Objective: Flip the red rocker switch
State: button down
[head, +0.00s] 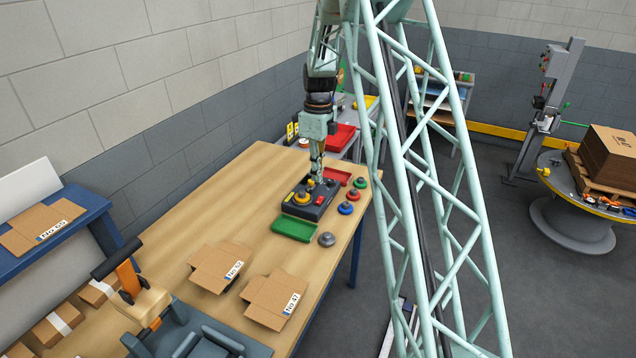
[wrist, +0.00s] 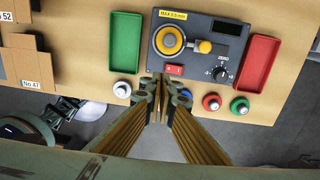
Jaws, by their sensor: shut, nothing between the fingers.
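The red rocker switch (wrist: 174,70) is on the front part of a dark grey control box (wrist: 198,60) in the wrist view. The box also shows in the head view (head: 322,211), on the wooden bench. My gripper (wrist: 160,80) is shut and empty, pointing down at the box. In the wrist view its fingertips appear just beside the switch, at its lower left. I cannot tell whether they touch the box. In the head view my gripper (head: 317,180) stands over the box and hides part of it.
On the box are a round yellow-rimmed dial (wrist: 169,40), a yellow knob (wrist: 205,47) and a black selector (wrist: 221,73). A green tray (wrist: 125,42) and a red tray (wrist: 259,65) flank it. Several coloured knobs stand along the bench edge. Opened cartons (head: 219,267) lie nearby.

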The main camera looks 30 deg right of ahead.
jog(key=shift+s+a+r, duration=0.1)
jog(key=shift+a+r, duration=0.05)
jog(key=shift+r, duration=0.55)
jog(key=shift+s+a+r, duration=0.1)
jog(key=shift+r, duration=0.6)
jog(key=s+a+r+n+t+b, duration=0.2)
jog(key=s+a+r+n+b, duration=0.3)
jog(key=s+a+r+n, duration=1.3)
jog(key=s+a+n+b, duration=0.1)
jog(key=s+a+n, duration=0.2)
jog(key=s, duration=0.8)
jog(key=s+a+r+n+t+b, duration=0.1)
jog(key=s+a+n+b, duration=0.1)
jog(key=s, duration=0.9)
jog(key=s+a+r+n+t+b, duration=0.1)
jog(key=s+a+n, duration=0.4)
jog(key=s, duration=0.6)
jog(key=shift+n, duration=0.7)
